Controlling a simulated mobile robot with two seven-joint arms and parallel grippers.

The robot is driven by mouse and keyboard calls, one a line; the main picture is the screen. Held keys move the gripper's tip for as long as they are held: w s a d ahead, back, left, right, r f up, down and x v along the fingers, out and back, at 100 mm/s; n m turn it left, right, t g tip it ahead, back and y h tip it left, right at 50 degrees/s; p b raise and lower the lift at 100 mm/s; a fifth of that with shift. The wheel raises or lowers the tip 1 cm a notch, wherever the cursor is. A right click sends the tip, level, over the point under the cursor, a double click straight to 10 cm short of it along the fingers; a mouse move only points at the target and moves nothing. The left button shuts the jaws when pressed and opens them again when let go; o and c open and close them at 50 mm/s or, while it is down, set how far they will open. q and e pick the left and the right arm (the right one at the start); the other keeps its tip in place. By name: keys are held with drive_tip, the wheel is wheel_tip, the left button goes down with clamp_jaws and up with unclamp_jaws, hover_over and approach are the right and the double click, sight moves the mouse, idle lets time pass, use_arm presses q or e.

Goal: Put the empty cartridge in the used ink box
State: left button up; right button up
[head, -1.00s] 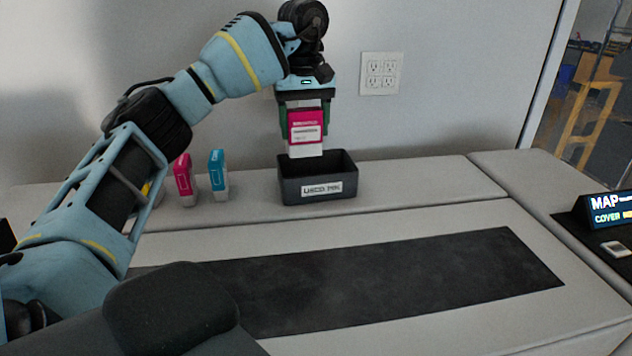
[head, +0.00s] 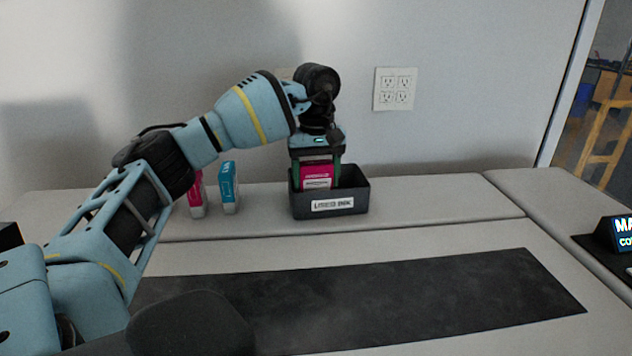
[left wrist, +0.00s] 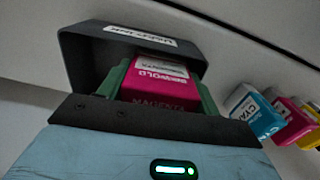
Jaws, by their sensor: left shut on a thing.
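The used ink box (head: 350,207) is a dark open box with a white label, standing on the raised back shelf. My left gripper (head: 317,176) points down into it, shut on a magenta cartridge (head: 316,171). The cartridge's lower part is hidden behind the box's front wall. In the left wrist view the cartridge (left wrist: 160,82) sits between the green fingers, with the box wall (left wrist: 85,55) around it. I cannot tell whether the cartridge touches the box floor. My right gripper is not in view.
Another magenta cartridge (head: 197,196) and a cyan cartridge (head: 229,188) stand left of the box. A yellow one (left wrist: 305,137) also shows in the left wrist view. A dark mat (head: 400,295) lies clear in front.

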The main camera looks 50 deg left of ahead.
use_arm(q)
drive_tip(key=shift+f, duration=0.7)
drive_tip(key=shift+f, duration=0.15)
drive_tip(key=o, duration=0.8)
